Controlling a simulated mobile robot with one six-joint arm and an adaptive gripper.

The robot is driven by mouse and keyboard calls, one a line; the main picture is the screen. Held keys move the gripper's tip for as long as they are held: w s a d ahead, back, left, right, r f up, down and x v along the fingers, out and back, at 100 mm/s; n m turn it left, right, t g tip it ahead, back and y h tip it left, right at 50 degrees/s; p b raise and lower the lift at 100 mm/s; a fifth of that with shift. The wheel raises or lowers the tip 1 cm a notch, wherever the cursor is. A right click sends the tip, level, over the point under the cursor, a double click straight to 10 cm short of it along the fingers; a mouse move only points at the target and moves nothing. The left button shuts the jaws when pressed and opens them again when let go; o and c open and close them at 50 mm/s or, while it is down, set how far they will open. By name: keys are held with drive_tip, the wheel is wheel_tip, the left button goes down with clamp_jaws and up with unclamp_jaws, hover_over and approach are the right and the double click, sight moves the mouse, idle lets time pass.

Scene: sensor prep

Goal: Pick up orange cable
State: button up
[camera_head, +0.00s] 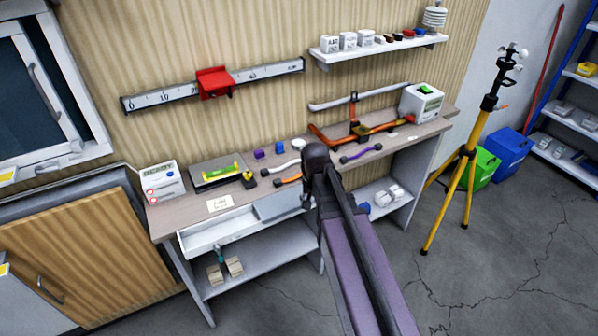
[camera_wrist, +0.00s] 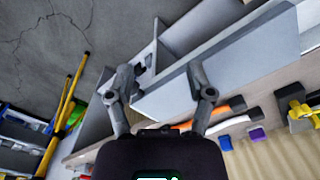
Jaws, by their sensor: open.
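The orange cable (camera_head: 288,180) lies on the workbench top, left of my arm in the head view, with a dark end at its left. In the wrist view the orange cable (camera_wrist: 235,104) shows at the lower right, partly hidden behind one finger. My gripper (camera_wrist: 163,92) is open, with both fingers spread and nothing visible between them. In the head view my arm hides the fingers. The cable lies beside the right finger rather than between the fingertips; I cannot tell the gap in depth.
A white cable (camera_head: 285,167) lies just behind the orange one. A purple cable (camera_head: 361,154) lies right of my arm. An open drawer (camera_head: 216,232) juts from the bench (camera_head: 160,216) front. A yellow tripod (camera_head: 462,170) stands at the right.

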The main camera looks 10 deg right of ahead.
drive_tip(key=w+r+m+p, duration=0.3)
drive_tip(key=w+r+m, duration=0.1)
drive_tip(key=w, duration=0.6)
drive_tip(key=w+r+m+p, duration=0.4)
drive_tip(key=w+m, duration=0.2)
drive_tip(key=w, duration=0.5)
drive_tip(key=shift+m, duration=0.3)
drive_tip(key=shift+f, duration=0.15)
drive_tip(key=b, duration=0.9)
hover_over(300, 173)
wheel_tip(300, 173, down, 8)
drive_tip(key=shift+a+f, duration=0.1)
drive_tip(key=shift+f, duration=0.15)
drive_tip(key=shift+f, duration=0.1)
drive_tip(key=shift+s+f+b, duration=0.1)
drive_tip(key=shift+f+b, duration=2.4)
clamp_jaws()
